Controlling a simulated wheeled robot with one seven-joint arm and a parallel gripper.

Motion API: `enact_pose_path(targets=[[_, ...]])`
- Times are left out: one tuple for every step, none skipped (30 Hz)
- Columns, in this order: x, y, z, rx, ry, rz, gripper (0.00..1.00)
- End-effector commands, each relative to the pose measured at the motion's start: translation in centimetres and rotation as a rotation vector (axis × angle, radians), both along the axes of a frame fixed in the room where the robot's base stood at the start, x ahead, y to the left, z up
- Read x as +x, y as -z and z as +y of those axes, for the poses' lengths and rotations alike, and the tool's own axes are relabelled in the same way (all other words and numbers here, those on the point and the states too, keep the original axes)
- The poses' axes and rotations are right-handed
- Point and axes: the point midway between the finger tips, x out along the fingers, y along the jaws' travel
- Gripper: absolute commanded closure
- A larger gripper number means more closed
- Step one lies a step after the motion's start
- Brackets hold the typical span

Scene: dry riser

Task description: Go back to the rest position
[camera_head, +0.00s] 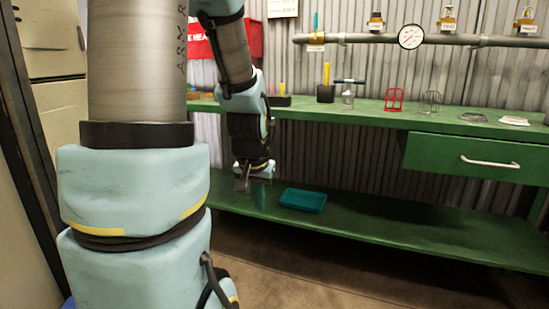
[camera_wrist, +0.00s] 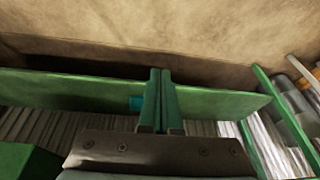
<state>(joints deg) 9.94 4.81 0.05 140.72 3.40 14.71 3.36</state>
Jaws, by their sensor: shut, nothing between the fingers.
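My gripper (camera_head: 243,184) hangs below the front of the green workbench in the head view, pointing down. In the wrist view my gripper (camera_wrist: 160,76) shows its two green fingers pressed together, with nothing between them. It is apart from the bench top and from the lower shelf. A teal tray (camera_head: 303,200) lies on the lower shelf, to the right of my gripper in the head view. A teal upright thing (camera_head: 258,196) shows just beside the fingers; I cannot tell what it is.
The green bench top (camera_head: 340,112) carries red (camera_head: 394,100) and grey wire cages, a black holder (camera_head: 326,92) and small items. A drawer (camera_head: 478,158) with a handle is at right. A gauge (camera_head: 411,37) and valves sit on the wall pipe. The floor in front is clear.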

Motion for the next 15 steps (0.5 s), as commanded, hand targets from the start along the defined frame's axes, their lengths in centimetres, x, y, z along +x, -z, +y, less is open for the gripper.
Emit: enact_pose_path(targets=[[-1.6,0.8,0.8,-0.003,-0.039,0.041,1.0],[-2.5,1.1,1.2,-0.005,-0.059,0.067,1.0],[-3.7,1.5,1.7,-0.008,-0.088,0.099,1.0],[-4.6,1.7,2.0,-0.01,-0.109,0.121,1.0],[-5.4,2.0,2.3,-0.012,-0.127,0.144,1.0],[-6.6,2.4,2.6,-0.015,-0.154,0.176,1.0],[-7.4,2.6,2.9,-0.017,-0.173,0.196,1.0],[-8.3,2.8,3.1,-0.019,-0.193,0.22,1.0],[-8.1,1.3,3.0,-0.019,-0.189,0.216,1.0],[-8.0,0.7,2.9,-0.019,-0.187,0.214,1.0],[-8.0,0.3,2.9,-0.018,-0.186,0.213,1.0],[-8.0,-0.4,2.9,-0.018,-0.185,0.213,1.0],[-7.9,-0.8,2.9,-0.018,-0.185,0.212,1.0],[-7.9,-1.3,2.9,-0.018,-0.184,0.212,1.0],[-7.9,-2.0,2.9,-0.018,-0.184,0.212,1.0]])
